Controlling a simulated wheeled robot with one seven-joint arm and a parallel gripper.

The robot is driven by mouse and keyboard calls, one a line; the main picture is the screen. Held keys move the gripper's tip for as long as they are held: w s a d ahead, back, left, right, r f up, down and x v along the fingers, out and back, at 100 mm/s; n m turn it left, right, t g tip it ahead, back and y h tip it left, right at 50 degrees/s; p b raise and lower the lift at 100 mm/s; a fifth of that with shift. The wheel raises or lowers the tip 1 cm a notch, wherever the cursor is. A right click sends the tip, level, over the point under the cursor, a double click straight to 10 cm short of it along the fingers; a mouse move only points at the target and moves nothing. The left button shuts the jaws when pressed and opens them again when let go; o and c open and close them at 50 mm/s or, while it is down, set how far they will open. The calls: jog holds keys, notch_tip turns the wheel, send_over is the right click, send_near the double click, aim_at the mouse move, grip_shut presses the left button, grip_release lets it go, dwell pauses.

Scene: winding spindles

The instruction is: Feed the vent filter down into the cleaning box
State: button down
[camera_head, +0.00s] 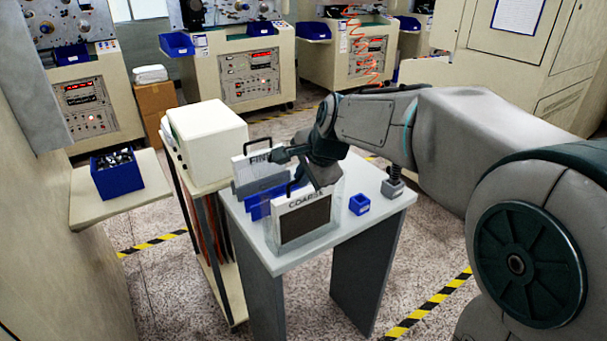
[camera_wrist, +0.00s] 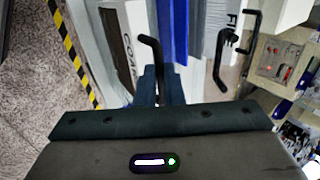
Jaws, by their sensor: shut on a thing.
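The filter marked COARSE (camera_head: 303,222) has a white top band, a dark mesh face and a black handle. It stands upright at the front of the grey table. My gripper (camera_wrist: 161,88) is shut on its black handle (camera_wrist: 150,48), above the white top edge. A clear-walled box (camera_head: 342,205) shows around the right side of this filter; how deep the filter sits in it I cannot tell. A second filter marked FINE (camera_head: 258,172) stands upright behind, its handle free. A blue slotted holder (camera_head: 257,208) stands between the two, partly hidden.
A small blue cup (camera_head: 359,204) and a dark post on a square base (camera_head: 392,186) stand on the table's right side. A white box-shaped machine (camera_head: 208,140) stands on a cart at left. A blue bin (camera_head: 117,175) of parts sits on a shelf further left.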

jog(key=shift+f+b, duration=0.3)
jog(key=shift+f, duration=0.15)
jog(key=c, duration=1.5)
grip_release()
jog(key=shift+r, duration=0.1)
jog(key=shift+r, duration=0.1)
jog(key=v, duration=1.3)
jog(key=shift+s+d+r, duration=0.15)
jog(key=shift+s, duration=0.1)
